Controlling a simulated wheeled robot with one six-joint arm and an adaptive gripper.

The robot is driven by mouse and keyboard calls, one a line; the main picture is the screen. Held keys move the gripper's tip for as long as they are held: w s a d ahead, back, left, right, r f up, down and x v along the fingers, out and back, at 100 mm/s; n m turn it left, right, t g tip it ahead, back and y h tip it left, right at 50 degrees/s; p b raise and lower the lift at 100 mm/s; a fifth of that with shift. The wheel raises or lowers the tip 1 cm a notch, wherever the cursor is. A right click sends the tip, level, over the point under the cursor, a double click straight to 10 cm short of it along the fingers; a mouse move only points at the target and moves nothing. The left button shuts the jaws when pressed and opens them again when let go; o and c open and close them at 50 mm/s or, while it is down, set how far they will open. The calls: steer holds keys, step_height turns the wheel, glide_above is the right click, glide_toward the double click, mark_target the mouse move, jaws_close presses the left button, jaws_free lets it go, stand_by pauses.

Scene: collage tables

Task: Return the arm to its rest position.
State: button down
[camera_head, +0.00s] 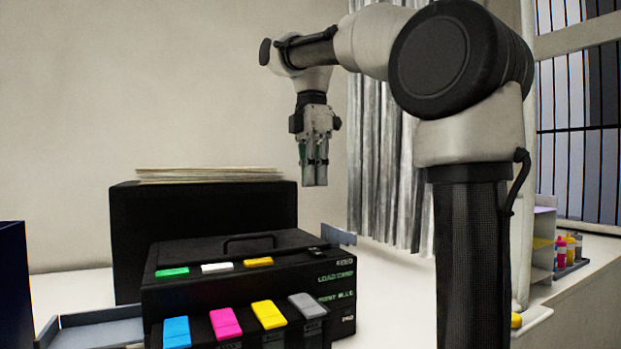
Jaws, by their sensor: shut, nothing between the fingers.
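My arm rises on its dark column at the right of the head view and reaches left, with its wrist bent downward. My gripper (315,182) hangs pointing straight down, with its fingers together and nothing between them. It is in the air, above and behind the right end of a black printer-like machine (215,265), and touches nothing that I can see.
The machine carries blue, pink, yellow and grey blocks (226,322) along its front. Behind it stands a black box (200,210) topped with paper sheets (208,174). A grey curtain (385,160) hangs behind my arm. Small colored bottles (566,248) stand far right.

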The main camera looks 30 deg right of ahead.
steer(key=s+d+f+m+t, duration=0.2)
steer(key=s+f+m, duration=0.6)
steer(key=f, duration=0.4)
steer(key=s+d+f+m+t, duration=0.3)
steer(key=s+f+m, duration=0.5)
steer(key=f+m, duration=0.2)
step_height(320, 180, down, 2)
steer(key=shift+s+f, duration=0.1)
steer(key=shift+s, duration=0.05)
